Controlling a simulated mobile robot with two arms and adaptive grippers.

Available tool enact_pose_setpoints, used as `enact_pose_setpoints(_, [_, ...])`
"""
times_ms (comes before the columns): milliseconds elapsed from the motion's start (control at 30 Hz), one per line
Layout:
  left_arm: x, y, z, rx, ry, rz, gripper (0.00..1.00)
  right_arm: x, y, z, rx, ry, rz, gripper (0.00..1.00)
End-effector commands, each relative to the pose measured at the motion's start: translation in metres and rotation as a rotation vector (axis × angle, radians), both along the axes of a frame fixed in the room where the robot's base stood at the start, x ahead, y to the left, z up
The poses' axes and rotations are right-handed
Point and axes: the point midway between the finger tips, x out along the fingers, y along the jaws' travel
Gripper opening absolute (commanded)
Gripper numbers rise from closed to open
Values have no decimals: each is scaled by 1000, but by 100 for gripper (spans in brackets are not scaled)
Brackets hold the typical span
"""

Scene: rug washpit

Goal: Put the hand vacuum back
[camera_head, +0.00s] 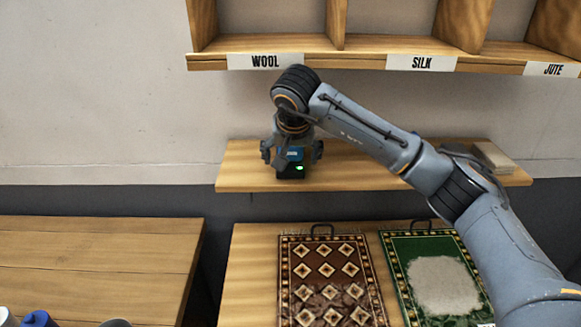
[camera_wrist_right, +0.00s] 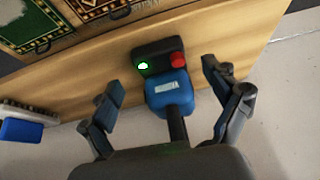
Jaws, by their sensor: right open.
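The hand vacuum (camera_wrist_right: 170,92) has a blue body and a dark handle. It stands at a black dock (camera_wrist_right: 150,52) with a lit green light and a red button. In the head view the blue body (camera_head: 295,153) shows just above the dock (camera_head: 290,173) on the wall shelf. My right gripper (camera_head: 291,150) is open above the shelf, with a finger on each side of the vacuum. In the wrist view the right gripper (camera_wrist_right: 163,80) shows gaps between both fingers and the blue body. My left gripper is not in view.
The wooden shelf (camera_head: 370,175) also holds a pale block-like item (camera_head: 492,157) at its right end. Labelled cubbies (camera_head: 330,58) hang above. A brown patterned rug (camera_head: 330,280) and a green rug (camera_head: 395,250) lie on the table below. The left bench (camera_head: 90,255) is mostly clear.

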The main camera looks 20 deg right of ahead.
Motion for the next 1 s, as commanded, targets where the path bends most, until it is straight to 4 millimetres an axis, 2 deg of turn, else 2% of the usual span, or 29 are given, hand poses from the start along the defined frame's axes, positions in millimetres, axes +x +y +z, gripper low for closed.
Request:
enact_pose_setpoints(33, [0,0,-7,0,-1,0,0,-4,1,9,1,-6,2,88])
enact_pose_setpoints(200, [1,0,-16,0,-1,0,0,-20,5,42,-1,-6,1,88])
enact_pose_setpoints(400, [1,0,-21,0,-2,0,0,-33,8,66,0,-2,0,88])
enact_pose_setpoints(600, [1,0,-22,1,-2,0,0,-37,9,74,0,0,1,88])
enact_pose_setpoints(1000, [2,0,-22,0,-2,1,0,-37,9,73,0,0,0,88])
